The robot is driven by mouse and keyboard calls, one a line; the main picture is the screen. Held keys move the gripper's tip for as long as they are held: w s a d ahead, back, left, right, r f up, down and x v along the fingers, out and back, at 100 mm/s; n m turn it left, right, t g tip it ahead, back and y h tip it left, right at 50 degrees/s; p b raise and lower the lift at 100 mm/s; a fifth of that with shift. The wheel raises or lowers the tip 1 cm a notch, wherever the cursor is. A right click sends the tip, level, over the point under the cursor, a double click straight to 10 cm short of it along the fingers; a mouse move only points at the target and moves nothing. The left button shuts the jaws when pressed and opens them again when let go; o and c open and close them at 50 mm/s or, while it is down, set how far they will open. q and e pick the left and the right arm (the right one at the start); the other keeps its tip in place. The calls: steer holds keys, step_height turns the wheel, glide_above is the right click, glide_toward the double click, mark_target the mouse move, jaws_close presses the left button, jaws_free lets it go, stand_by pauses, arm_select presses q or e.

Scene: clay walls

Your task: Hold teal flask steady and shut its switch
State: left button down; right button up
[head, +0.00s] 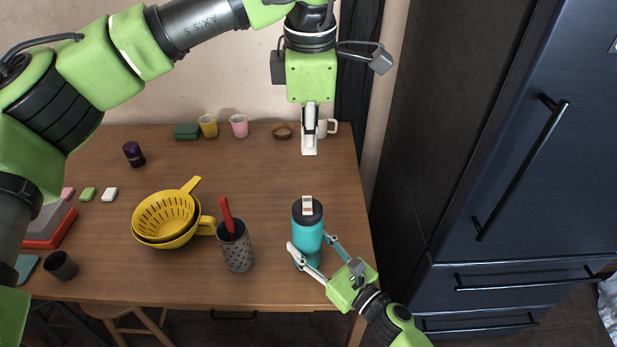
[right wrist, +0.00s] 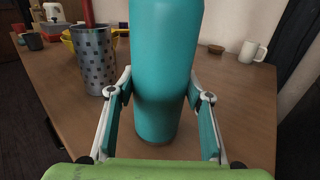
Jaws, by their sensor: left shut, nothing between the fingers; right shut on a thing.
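The teal flask (head: 306,236) stands upright near the table's right front, with a black lid. A small white switch (head: 307,205) with a reddish mark sits on the lid; I cannot tell its position. My right gripper (head: 316,256) is shut on the flask's lower body from the front right. In the right wrist view the flask (right wrist: 164,70) stands between the two fingers, its top out of frame. My left gripper (head: 309,147) is shut and empty, pointing down, behind the flask in the picture and apart from it.
A patterned grey cup (head: 236,252) with a red-handled tool stands left of the flask, near a yellow colander (head: 166,218). A white mug (head: 325,127) is beside my left gripper at the back. A dark fridge (head: 530,150) stands right of the table.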

mark_target(309, 205)
arm_select(q)
steer(key=f, duration=0.4)
steer(key=w+f, duration=0.1)
steer(key=f, duration=0.9)
steer(key=shift+w+a, duration=0.1)
steer(key=shift+w, duration=0.2)
steer(key=shift+w+f, duration=0.15)
steer(key=shift+f, duration=0.2)
steer(key=shift+r, duration=0.1)
steer(key=shift+s+r, duration=0.15)
steer(key=shift+s, duration=0.7)
steer(key=shift+r, duration=0.1)
